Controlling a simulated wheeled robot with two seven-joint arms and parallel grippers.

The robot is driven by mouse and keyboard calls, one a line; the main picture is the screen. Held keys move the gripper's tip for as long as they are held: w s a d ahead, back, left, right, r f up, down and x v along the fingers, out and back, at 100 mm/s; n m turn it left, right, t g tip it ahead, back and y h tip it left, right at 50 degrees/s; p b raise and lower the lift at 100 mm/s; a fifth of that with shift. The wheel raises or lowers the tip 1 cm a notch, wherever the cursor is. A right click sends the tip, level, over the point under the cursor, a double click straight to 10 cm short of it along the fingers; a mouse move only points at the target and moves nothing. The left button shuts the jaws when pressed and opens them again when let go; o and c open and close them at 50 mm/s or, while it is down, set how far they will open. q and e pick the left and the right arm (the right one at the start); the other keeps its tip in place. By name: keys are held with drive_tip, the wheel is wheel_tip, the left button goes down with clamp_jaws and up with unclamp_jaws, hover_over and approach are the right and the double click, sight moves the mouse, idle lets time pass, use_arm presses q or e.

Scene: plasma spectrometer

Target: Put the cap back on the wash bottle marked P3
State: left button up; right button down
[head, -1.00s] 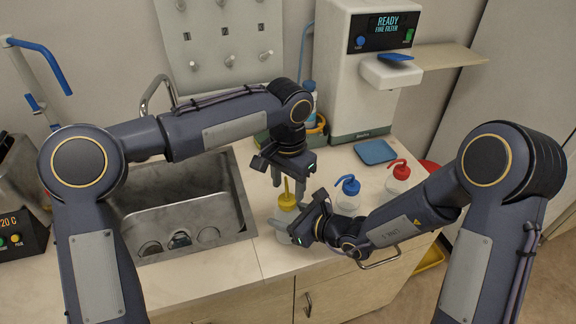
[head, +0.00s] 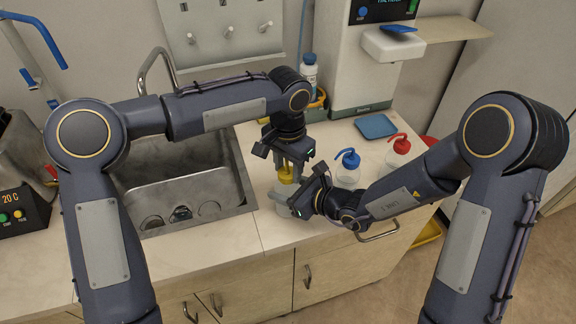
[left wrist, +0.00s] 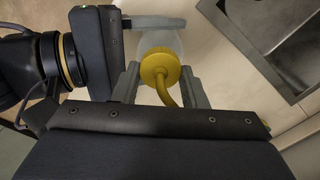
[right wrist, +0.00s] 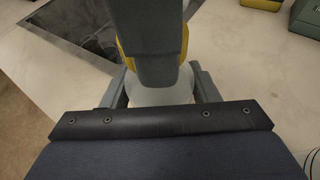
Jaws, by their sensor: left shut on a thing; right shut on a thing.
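The yellow cap (head: 285,175) with its bent spout is at the mouth of a translucent wash bottle (right wrist: 160,96); it also shows in the left wrist view (left wrist: 158,66). My left gripper (head: 290,168) points down from above, its fingers shut on the yellow cap. My right gripper (head: 290,205) reaches in from the right, shut on the bottle body; its fingers flank the bottle in the right wrist view. The bottle looks upright on the counter. A left finger hides most of the cap in the right wrist view. I cannot read a marking or tell how firmly the cap sits.
A blue-capped bottle (head: 348,168) and a red-capped bottle (head: 398,152) stand to the right, close to my right forearm. A blue tray (head: 376,126) lies behind them. The sink (head: 185,190) is on the left; the counter's front edge is close.

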use_arm(q)
drive_tip(key=o, duration=1.1)
drive_tip(key=shift+o, duration=0.2)
drive_tip(key=shift+r, duration=0.1)
wheel_tip(320, 180, up, 12)
use_arm(e)
drive_tip(key=shift+c, duration=2.2)
unclamp_jaws()
drive_tip(key=shift+d, duration=0.1)
use_arm(q)
drive_tip(key=shift+f+b, duration=0.4)
drive_tip(key=shift+f, duration=0.05)
use_arm(e)
drive_tip(key=v, duration=0.7)
drive_tip(key=shift+s+d, duration=0.2)
drive_tip(key=shift+s, duration=0.1)
